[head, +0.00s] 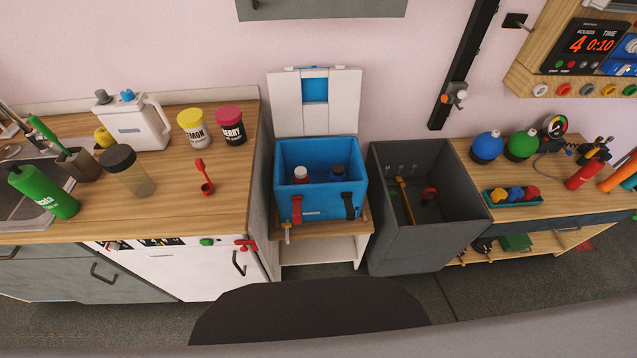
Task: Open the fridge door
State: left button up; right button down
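A white-fronted unit (190,270) stands under the wooden counter at the left. It has a dark upright handle (239,263) near its right edge, and its front looks shut. I cannot tell for sure that this is the fridge. A red fitting (246,244) sits at its top right corner. A blue cooler box (318,200) with its white lid (316,100) raised stands on a small stand in the middle, holding two bottles. Neither of my grippers is in view.
The counter (165,190) carries a white jug (133,123), a green bottle (45,192), two tubs and a red scoop. A dark grey open bin (425,230) stands right of the cooler. A wooden bench (480,220) with several items is at the right. Some grey floor (480,295) shows in front.

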aim_at(202, 273)
jog(key=u, duration=1.4)
